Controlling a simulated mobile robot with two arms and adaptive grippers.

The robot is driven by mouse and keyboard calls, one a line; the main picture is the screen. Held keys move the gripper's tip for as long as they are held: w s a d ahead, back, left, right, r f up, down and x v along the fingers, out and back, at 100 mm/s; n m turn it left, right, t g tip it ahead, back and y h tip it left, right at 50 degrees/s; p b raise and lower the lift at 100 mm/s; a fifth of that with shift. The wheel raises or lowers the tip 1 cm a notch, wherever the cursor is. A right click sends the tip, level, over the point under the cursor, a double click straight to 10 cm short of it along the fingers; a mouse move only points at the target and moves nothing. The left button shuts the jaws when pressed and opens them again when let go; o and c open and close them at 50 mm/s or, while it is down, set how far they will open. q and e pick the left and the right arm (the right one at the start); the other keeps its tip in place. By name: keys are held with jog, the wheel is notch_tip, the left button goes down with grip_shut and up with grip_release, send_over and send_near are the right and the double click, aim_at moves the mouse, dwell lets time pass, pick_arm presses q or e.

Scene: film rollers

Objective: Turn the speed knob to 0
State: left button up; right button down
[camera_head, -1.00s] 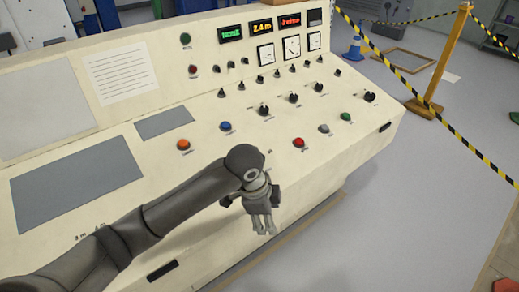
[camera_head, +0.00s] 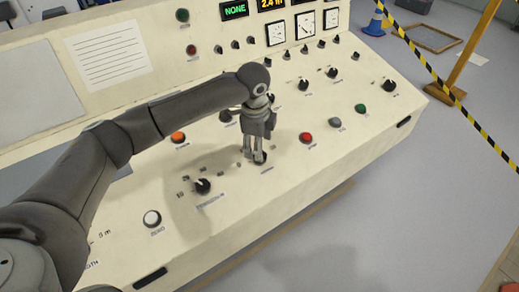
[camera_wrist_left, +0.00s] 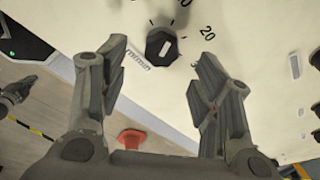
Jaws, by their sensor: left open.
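A black knob with a pale pointer line (camera_wrist_left: 160,47) sits between and beyond my open fingertips in the left wrist view. Printed numbers, including a 20, and tick marks lie around it, with small text reading like m/min beside it. In the head view a dark knob (camera_head: 260,157) shows partly behind the fingers of my left gripper (camera_head: 254,153). The gripper points down at the panel, open and empty, and in the wrist view its fingers (camera_wrist_left: 160,85) look apart from the knob.
Another black knob (camera_head: 202,186) and a white button (camera_head: 152,218) lie to the left on the cream console (camera_head: 235,215). A red button (camera_head: 306,138) is to the right. Several more knobs and gauges stand behind. A barrier tape (camera_head: 450,95) runs at the right.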

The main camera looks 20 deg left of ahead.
pick_arm(q)
jog(key=f, duration=0.4)
jog(key=shift+w+f, duration=0.4)
jog(key=c, duration=1)
